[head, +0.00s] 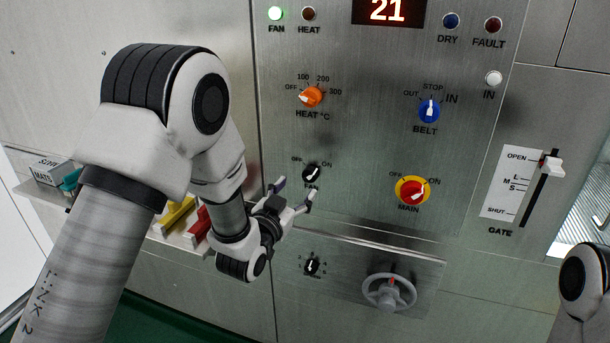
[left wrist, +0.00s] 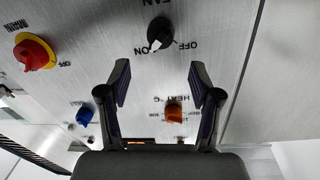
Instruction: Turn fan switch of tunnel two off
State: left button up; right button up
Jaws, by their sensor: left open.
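The fan switch (head: 311,173) is a black rotary knob on the steel panel, labelled FAN with OFF at its upper left and ON at its upper right. Its pointer appears turned toward ON. In the left wrist view, which is upside down, the fan switch (left wrist: 160,33) lies beyond the fingertips. My left gripper (head: 295,191) is open and empty, just below and left of the knob, apart from it in the wrist view. My right gripper is out of view; only part of my right arm shows.
The orange heat knob (head: 312,96) is above, the blue belt knob (head: 429,110) and red main switch (head: 412,191) to the right. A small black selector (head: 312,266) and grey handwheel (head: 389,291) are below. A gate slider (head: 552,168) stands far right.

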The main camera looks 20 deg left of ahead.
aim_at(307, 178)
pick_arm(q)
jog(key=w, duration=0.4)
jog(key=w+p, duration=0.1)
jog(key=w, duration=0.1)
jog(key=shift+d+f, duration=0.2)
jog(key=shift+f, duration=0.15)
jog(key=shift+w+d+r, duration=0.1)
jog(key=shift+w, duration=0.2)
jog(key=c, duration=1.1)
jog(key=shift+c, duration=0.2)
